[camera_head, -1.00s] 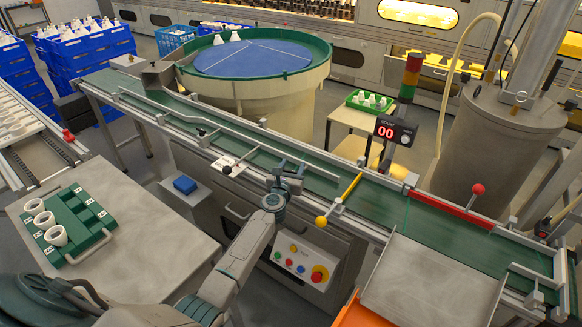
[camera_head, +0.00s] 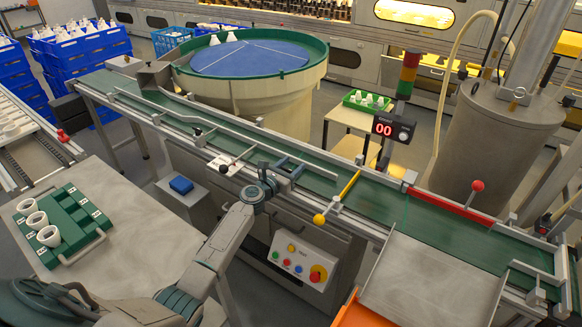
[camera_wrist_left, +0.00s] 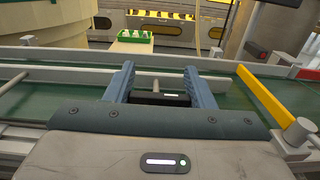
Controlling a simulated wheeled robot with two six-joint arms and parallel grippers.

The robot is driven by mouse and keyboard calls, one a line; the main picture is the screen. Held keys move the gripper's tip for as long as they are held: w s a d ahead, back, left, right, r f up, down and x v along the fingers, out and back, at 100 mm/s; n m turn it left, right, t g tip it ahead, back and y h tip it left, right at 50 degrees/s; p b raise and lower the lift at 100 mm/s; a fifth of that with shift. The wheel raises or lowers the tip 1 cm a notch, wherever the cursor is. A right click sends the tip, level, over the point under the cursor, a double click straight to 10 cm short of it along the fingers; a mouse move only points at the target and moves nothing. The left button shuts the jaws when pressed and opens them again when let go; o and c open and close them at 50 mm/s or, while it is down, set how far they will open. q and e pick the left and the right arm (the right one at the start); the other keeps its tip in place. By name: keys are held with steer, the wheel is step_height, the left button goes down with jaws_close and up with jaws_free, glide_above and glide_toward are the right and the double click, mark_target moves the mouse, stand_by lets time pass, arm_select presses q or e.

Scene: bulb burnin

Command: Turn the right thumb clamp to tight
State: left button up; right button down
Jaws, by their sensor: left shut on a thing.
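My left gripper (camera_head: 284,167) reaches over the conveyor's near rail in the head view. In the left wrist view its two blue-grey fingers (camera_wrist_left: 158,86) stand apart on either side of a small black part (camera_wrist_left: 160,98). This seems to be the right thumb clamp, and the gripper is shut on it. The clamp is mostly hidden by the gripper in the head view, so its turn angle cannot be read. My right gripper is not in view.
The green conveyor belt (camera_head: 390,200) runs behind the gripper, with a metal guide rail (camera_head: 170,108) above it. A button panel (camera_head: 300,262) is below. A counter (camera_head: 384,129) reads 00.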

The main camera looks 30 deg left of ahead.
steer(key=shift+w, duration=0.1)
arm_select(q)
steer(key=o, duration=1)
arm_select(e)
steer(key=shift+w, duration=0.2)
arm_select(q)
steer(key=shift+s+a, duration=0.1)
steer(key=shift+s, duration=0.45)
steer(key=shift+s+a+p, duration=0.25)
steer(key=shift+s, duration=1.35)
steer(key=shift+s+a+p, duration=0.25)
steer(key=shift+s, duration=1.35)
steer(key=shift+s+a+p, duration=0.25)
steer(key=shift+s, duration=1.35)
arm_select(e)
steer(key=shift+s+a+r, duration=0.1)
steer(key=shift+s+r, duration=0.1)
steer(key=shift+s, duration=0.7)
